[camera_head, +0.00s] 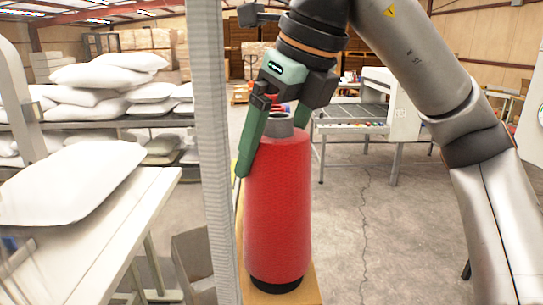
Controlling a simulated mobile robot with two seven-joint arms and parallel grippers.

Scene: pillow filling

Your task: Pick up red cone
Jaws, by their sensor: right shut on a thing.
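A tall red cone (278,205), shaped like a thread spool with a grey core at its top and a dark base, stands upright in the middle of the head view. My right gripper (270,160) reaches down over it from above, with its green fingers on either side of the cone's upper part. The gripper is shut on the cone. The far finger is partly hidden behind the cone. The cone's base is at a wooden surface (310,292); I cannot tell whether it touches it. My left gripper is not in view.
A pale vertical post (213,150) stands just left of the cone. A machine with a roller table (352,112) stands at the back. The floor at right is clear.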

